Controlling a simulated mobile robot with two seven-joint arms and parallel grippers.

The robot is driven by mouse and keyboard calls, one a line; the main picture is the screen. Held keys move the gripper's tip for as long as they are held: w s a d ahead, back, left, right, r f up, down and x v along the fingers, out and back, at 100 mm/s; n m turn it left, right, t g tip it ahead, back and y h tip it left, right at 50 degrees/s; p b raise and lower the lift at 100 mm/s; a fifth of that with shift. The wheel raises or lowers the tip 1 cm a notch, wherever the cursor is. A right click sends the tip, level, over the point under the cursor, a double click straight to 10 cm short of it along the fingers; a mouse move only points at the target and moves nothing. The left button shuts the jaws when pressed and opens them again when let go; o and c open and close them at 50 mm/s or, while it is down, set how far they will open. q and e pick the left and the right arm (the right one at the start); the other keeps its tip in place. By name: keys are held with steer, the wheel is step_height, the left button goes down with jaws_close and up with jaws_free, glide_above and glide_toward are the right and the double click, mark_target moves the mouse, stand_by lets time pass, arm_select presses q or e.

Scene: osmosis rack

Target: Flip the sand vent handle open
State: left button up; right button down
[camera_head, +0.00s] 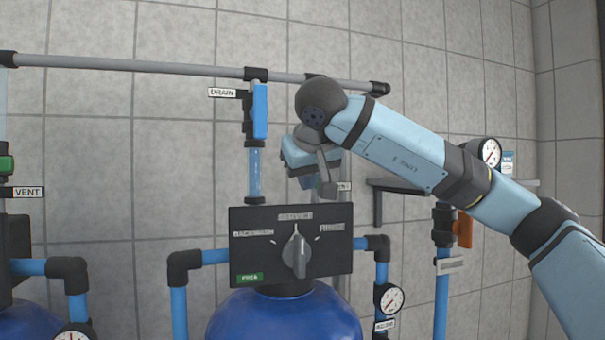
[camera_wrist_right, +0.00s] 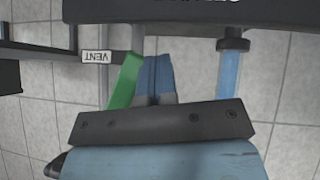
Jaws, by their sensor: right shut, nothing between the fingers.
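My right gripper (camera_head: 327,188) is shut and empty, pointing down just above and behind the black control panel (camera_head: 291,225) of the middle blue tank. In the right wrist view its closed fingers (camera_wrist_right: 155,62) show side by side. A green handle (camera_wrist_right: 125,82) stands at a slant right beside the fingers, on their left; I cannot tell if they touch. A white VENT label (camera_wrist_right: 97,56), upside down, is next to the handle. In the head view this label (camera_head: 345,187) is partly covered by my gripper and the green handle is hidden. My left gripper is not in view.
A DRAIN valve with a blue handle (camera_head: 260,110) hangs left of my right arm. Another VENT label (camera_head: 27,192) with a green handle (camera_head: 6,165) is at the far left. An orange handle (camera_head: 464,229) and a gauge (camera_head: 485,152) are on the right. A grey pipe (camera_head: 150,66) crosses above.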

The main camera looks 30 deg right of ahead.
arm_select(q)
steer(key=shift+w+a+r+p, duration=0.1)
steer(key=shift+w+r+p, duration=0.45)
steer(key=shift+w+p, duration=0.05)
arm_select(e)
steer(key=shift+s+d+f+n+h, duration=0.1)
steer(key=shift+d+f+n+h, duration=0.35)
steer(key=shift+h, duration=0.55)
stand_by(0.8)
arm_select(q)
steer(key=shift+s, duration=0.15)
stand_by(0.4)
arm_select(e)
steer(key=shift+a, duration=0.1)
steer(key=shift+s+a+r, duration=0.1)
steer(key=shift+s+r, duration=0.1)
arm_select(q)
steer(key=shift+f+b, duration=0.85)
steer(key=shift+b, duration=0.05)
arm_select(e)
steer(key=v, duration=1.3)
steer(key=shift+r, duration=0.2)
